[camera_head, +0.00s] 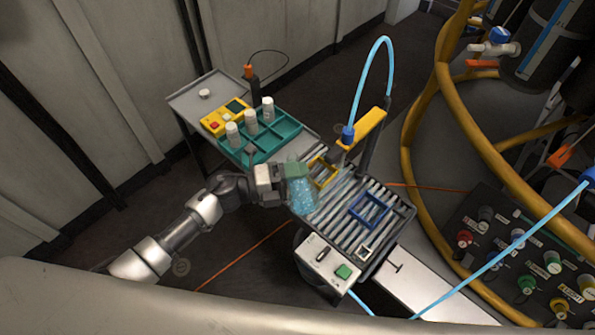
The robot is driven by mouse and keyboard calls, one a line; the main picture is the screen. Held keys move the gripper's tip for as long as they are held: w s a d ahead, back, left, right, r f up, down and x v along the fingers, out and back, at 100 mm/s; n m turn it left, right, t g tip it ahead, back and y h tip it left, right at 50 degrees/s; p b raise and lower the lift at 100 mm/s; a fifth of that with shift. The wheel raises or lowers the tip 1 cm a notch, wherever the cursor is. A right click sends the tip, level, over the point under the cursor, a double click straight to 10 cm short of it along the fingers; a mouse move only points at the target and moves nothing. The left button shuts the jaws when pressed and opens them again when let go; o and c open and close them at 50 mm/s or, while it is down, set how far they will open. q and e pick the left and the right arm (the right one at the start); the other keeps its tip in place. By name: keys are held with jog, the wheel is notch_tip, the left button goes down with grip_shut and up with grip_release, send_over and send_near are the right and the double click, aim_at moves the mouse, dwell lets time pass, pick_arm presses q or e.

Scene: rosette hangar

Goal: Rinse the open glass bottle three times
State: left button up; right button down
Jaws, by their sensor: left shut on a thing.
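The glass bottle (301,194) is clear with a pale blue tint and hangs over the left part of a grey roller rack (345,232). My left gripper (283,186) is shut on it, and its fingers cover part of the bottle. I cannot tell whether the bottle's mouth is open or how far the bottle is tilted. A yellow tap-like arm (362,128) with a blue hose (372,72) stands at the rack's back edge, up and to the right of the bottle. My right gripper is not in view.
A yellow frame (324,180) and a blue frame (369,211) sit on the rollers. A control box with a green button (343,271) is at the front. Left behind, a teal tray (284,133) holds several white bottles. Yellow railing (408,165) curves along the right.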

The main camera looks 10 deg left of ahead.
aim_at(295, 157)
pick_arm(q)
jog(key=r+n+p, duration=0.1)
jog(key=n+p, duration=0.1)
jog(key=w+r+n+p, duration=0.1)
jog(key=r+n+p, duration=0.1)
jog(key=n+p, duration=0.1)
jog(key=r+n+p, duration=0.1)
jog(key=n+p, duration=0.1)
jog(key=shift+w+a+r+p, duration=0.25)
jog(key=shift+w+r+p, duration=0.05)
jog(key=shift+p, duration=0.1)
jog(key=shift+w+a+r+n+p, duration=0.1)
jog(key=shift+w+r+n+p, duration=0.1)
jog(key=shift+n+p, duration=0.45)
jog(key=shift+w+a+r+n+p, duration=0.1)
jog(key=shift+w+r+n+p, duration=0.1)
jog(key=shift+n, duration=0.75)
jog(key=shift+d, duration=0.1)
